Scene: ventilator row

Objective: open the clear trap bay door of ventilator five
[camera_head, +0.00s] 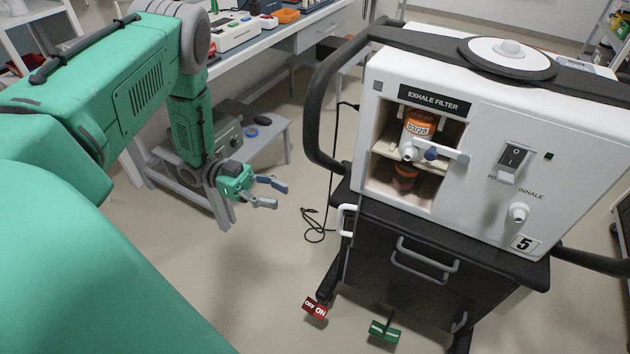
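The ventilator (482,205) is a white unit with a "5" label on a dark cart. Its bay, under the "EXHALE FILTER" label (434,99), shows an orange-capped trap (420,124) marked 03/28, with a darker orange part below. A pale bar with a blue knob (431,154) crosses the bay front. I cannot make out the clear door's edges or tell whether it is shut. A white handle (346,221) sits below the bay's left side. My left gripper (280,196) is open and empty, left of the cart and apart from it. My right gripper is not in view.
A black push rail (320,115) curves out on the ventilator's left. A power switch (515,158) and inhale port are right of the bay. Red (315,308) and green (385,331) pedals are at the floor. A grey bench (265,140) stands behind my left arm.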

